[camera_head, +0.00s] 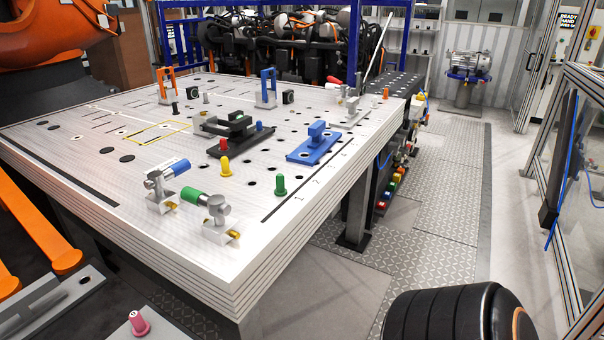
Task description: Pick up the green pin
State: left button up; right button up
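The green pin (280,186) stands upright on the white perforated table (240,260), near its right front part. It is a small pin with a wider lower body and a narrower top. Nothing touches it, and its lower end is hidden in or against the table top. Neither of my grippers is in view.
A yellow pin (225,167) stands behind and left of the green pin. A blue block fixture (314,147) lies behind.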

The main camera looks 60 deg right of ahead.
aim_at(281, 190)
jog(key=l+z, duration=0.2)
jog(key=z, duration=1.1)
jog(key=i+l+z, duration=0.1)
jog(key=i+l, duration=0.4)
jog(key=l, duration=0.3)
jog(key=i+l, duration=0.1)
jog(key=l, duration=0.35)
jog(key=i+l, duration=0.1)
jog(key=l, duration=0.3)
jog(key=i+l, duration=0.1)
jog(key=l, duration=0.3)
jog(key=u, duration=0.05)
